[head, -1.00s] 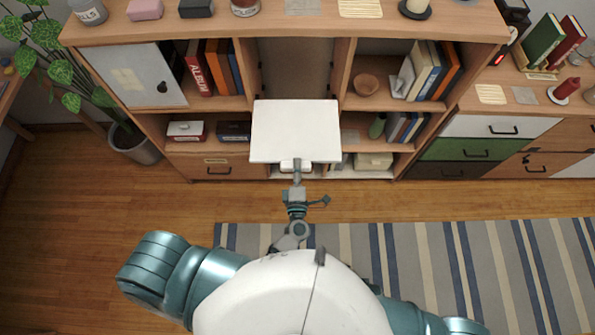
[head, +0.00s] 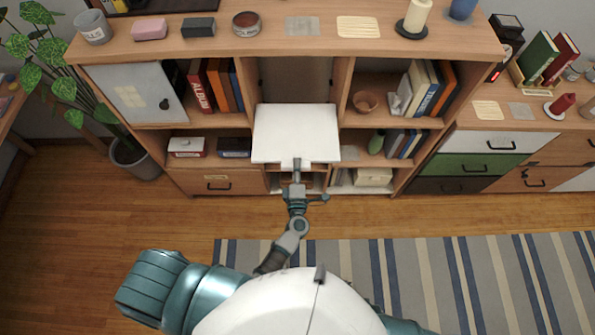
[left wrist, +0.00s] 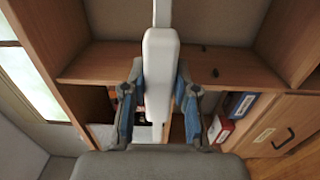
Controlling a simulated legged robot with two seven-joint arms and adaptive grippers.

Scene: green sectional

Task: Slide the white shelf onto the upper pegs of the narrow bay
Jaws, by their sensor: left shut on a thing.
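The white shelf (head: 295,133) is a flat, roughly level board at the mouth of the narrow bay (head: 294,82), the middle opening of the wooden bookcase. It spans nearly the bay's width and hides its lower part. My left gripper (head: 296,166) is shut on the shelf's near edge. In the left wrist view, its blue-padded fingers (left wrist: 158,100) stand either side of the shelf (left wrist: 161,65), seen edge-on. Two small dark pegs (left wrist: 205,47) (left wrist: 215,72) show on a wooden side panel there. I cannot tell whether the shelf touches any peg. My right gripper is out of view.
Books (head: 213,86) stand left of the bay, and a brown bowl (head: 365,102) sits right of it. A candle (head: 416,17), tins and blocks stand on the bookcase top. A striped rug (head: 450,275) lies on the floor in front.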

